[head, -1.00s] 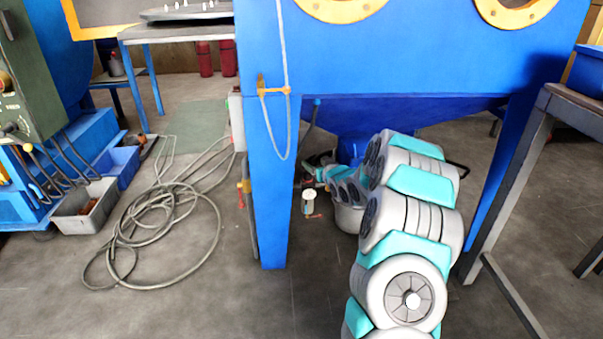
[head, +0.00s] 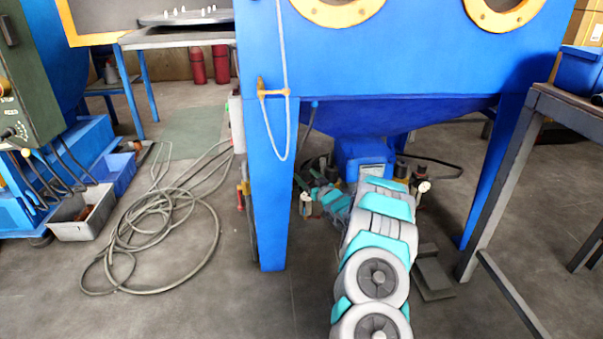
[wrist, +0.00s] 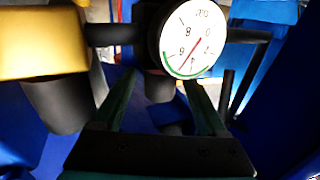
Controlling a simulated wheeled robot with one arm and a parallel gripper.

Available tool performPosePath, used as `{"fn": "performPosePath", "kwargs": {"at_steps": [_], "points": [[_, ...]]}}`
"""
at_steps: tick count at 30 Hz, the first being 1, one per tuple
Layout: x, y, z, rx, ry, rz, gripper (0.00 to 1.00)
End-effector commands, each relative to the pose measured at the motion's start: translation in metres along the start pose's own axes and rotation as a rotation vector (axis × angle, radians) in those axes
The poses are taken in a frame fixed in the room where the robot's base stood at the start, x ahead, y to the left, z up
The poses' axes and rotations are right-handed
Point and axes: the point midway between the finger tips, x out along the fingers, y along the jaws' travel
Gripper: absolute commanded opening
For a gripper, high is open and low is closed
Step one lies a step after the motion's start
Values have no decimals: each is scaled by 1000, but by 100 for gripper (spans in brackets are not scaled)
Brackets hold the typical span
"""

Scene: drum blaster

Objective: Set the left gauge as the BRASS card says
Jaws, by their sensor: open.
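A round gauge (wrist: 188,40) with a white face, green arc and red needle shows at the top of the wrist view. Its needle lies near the green arc, between the 4 and the 6 as far as I can tell. A dark stub (wrist: 160,85) sits below it. My gripper (wrist: 159,78) is open, its two fingers apart below the gauge with the stub between them; contact cannot be told. In the head view, a small white fitting (head: 306,198) stands left of my arm and another (head: 423,187) right of it. I see no BRASS card.
The blue cabinet (head: 400,60) hangs over my arm, its leg (head: 272,190) close on the left. A blue box (head: 362,158) sits under its hopper. A grey table leg (head: 500,190) stands right. A hose coil (head: 160,225) lies left. In the wrist view, a yellow block (wrist: 42,42) is left.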

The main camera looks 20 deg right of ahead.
Motion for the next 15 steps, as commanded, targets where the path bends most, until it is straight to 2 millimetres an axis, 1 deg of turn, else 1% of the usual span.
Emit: {"fn": "performPosePath", "kwargs": {"at_steps": [1,6,10,15], "points": [[8,-1,0,-3,2,-2,75],[25,0,-2,-3,5,-2,75],[32,0,-2,-2,4,-1,75],[36,0,-2,-1,3,0,75]]}}
